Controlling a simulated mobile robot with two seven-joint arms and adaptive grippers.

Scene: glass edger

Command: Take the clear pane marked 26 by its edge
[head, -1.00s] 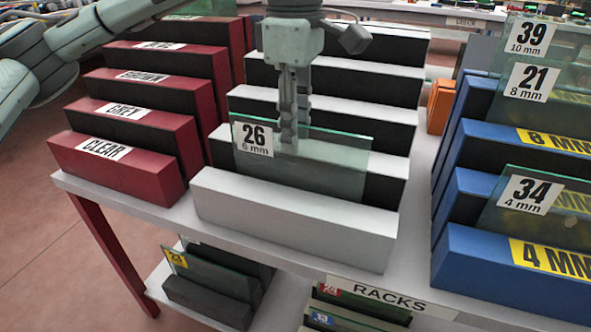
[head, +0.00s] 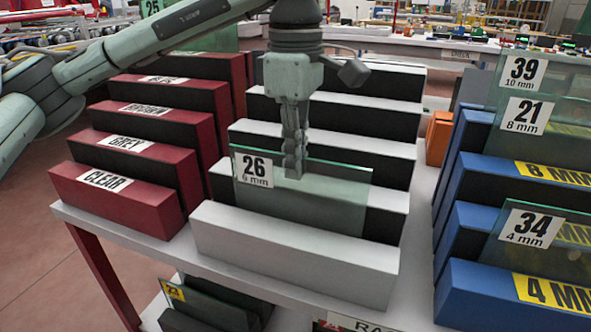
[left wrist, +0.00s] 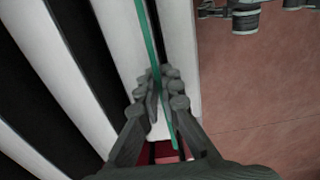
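The clear pane marked 26 (head: 330,187) stands upright in a slot of the white rack (head: 290,250), behind its front bar. Its white label, 26 and 6 mm, is at its upper left corner. My left gripper (head: 294,172) points down over the pane's top edge, near the middle, with a finger in front of the glass. In the left wrist view the pane is a thin green line (left wrist: 147,35), and the fingers (left wrist: 163,78) lie close on both sides of it. They look shut on it; the contact itself is hard to see. My right gripper is out of view.
A red rack (head: 115,200) with stepped bars stands to the left. A blue rack (head: 480,290) with panes marked 39, 21 and 34 (head: 531,222) stands to the right. Orange blocks (head: 438,138) lie between racks. More panes stand on the shelf below.

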